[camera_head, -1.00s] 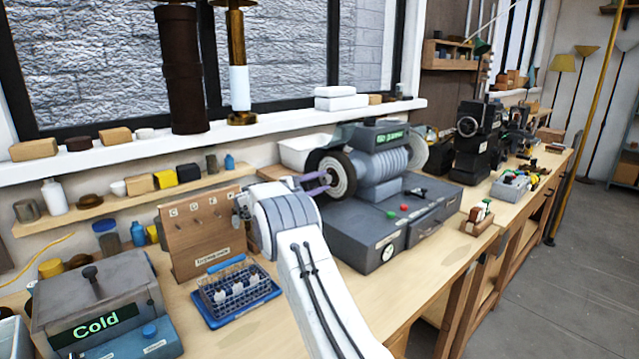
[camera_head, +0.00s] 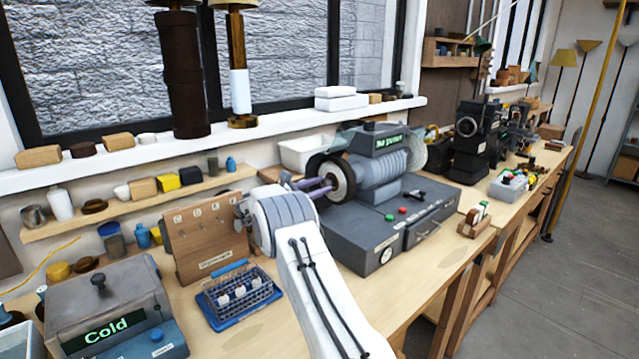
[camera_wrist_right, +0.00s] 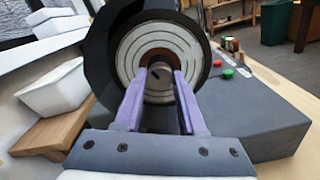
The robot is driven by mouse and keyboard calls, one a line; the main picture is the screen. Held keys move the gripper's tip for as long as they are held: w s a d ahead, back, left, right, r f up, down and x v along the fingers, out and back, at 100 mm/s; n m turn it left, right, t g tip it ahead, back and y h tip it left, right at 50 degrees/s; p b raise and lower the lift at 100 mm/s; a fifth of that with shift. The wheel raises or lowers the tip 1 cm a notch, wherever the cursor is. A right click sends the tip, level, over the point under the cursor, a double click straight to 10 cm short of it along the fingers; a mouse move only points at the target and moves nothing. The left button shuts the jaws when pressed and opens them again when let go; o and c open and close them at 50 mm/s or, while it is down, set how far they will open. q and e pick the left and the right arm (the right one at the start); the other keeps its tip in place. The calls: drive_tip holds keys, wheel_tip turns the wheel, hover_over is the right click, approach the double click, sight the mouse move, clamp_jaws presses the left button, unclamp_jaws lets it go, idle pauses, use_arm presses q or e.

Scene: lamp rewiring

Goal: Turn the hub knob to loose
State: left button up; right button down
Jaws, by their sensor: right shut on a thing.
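The grinder-like grey machine (camera_head: 375,222) stands on the bench, its round wheel with a pale ringed face (camera_head: 340,178) turned toward my arm. In the right wrist view the ringed face (camera_wrist_right: 150,38) fills the upper middle, with the small dark hub knob (camera_wrist_right: 158,80) at its centre. My right gripper (camera_head: 325,187) reaches the wheel's centre from the left. Its two purple fingers (camera_wrist_right: 160,76) stand on either side of the hub knob and are shut on it. The fingertips partly hide the knob, and its turn position is hard to read. My left gripper is out of view.
A blue rack (camera_head: 240,293) and a wooden hook board (camera_head: 207,240) stand left of my arm. A grey box marked Cold (camera_head: 110,305) is at the lower left. A white bin (camera_wrist_right: 62,90) sits beside the wheel. Bench front right of my arm is clear.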

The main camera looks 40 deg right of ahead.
drive_tip(key=shift+a+f+n, duration=0.1)
drive_tip(key=shift+n, duration=0.6)
drive_tip(key=shift+p, duration=0.3)
drive_tip(key=shift+c, duration=2.4)
unclamp_jaws()
drive_tip(key=a+b, duration=0.2)
drive_tip(key=a, duration=0.8)
drive_tip(key=shift+s+a+b, duration=0.2)
drive_tip(key=shift+s+b, duration=0.15)
drive_tip(key=shift+s, duration=0.1)
